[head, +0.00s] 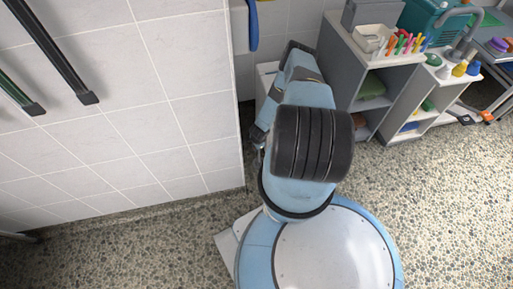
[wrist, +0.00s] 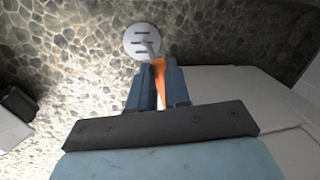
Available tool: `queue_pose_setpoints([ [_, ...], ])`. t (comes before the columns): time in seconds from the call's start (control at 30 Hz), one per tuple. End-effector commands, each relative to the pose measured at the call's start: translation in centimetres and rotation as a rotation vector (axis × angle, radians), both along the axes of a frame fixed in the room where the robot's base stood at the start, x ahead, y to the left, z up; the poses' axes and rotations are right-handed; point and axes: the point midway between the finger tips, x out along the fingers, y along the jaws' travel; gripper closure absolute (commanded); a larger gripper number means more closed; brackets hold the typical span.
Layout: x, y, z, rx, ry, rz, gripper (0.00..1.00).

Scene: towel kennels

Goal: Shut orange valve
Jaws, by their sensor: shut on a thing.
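The orange valve (wrist: 160,82) shows in the wrist view as a narrow orange piece between the two blue fingers of my gripper (wrist: 158,66). My gripper is shut on it. The fingers cover much of the valve, so how far it is turned cannot be told. In the head view my own arm hides the valve and the fingers.
A round pale slotted plate (wrist: 141,41) lies on the pebbled floor just beyond the fingertips. A white tiled wall (head: 130,100) stands at left in the head view. A grey shelf unit (head: 345,60) with pens and bottles stands at right. Pebbled floor (head: 430,190) is clear at right.

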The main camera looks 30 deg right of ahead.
Motion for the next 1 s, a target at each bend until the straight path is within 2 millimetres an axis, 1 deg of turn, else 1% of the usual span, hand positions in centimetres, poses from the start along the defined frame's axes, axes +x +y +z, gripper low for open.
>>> queue_pose_setpoints([
  [0.03,-0.4,-0.5,-0.1,-0.007,0.004,-0.005,1.0],
  [0.3,-0.4,-0.5,-0.1,-0.007,0.004,-0.005,1.0],
  [0.33,-0.4,-0.5,-0.1,-0.007,0.004,-0.005,0.81],
  [0.57,-0.2,-0.3,-0.1,-0.004,0.003,-0.003,0.59],
  [0.6,-0.2,-0.3,-0.1,-0.003,0.002,-0.003,0.58],
  [0.87,-0.1,-0.1,0.1,-0.002,0.002,-0.001,0.58],
  [1.0,-0.3,-0.1,1.1,-0.001,0.001,-0.001,0.58],
])
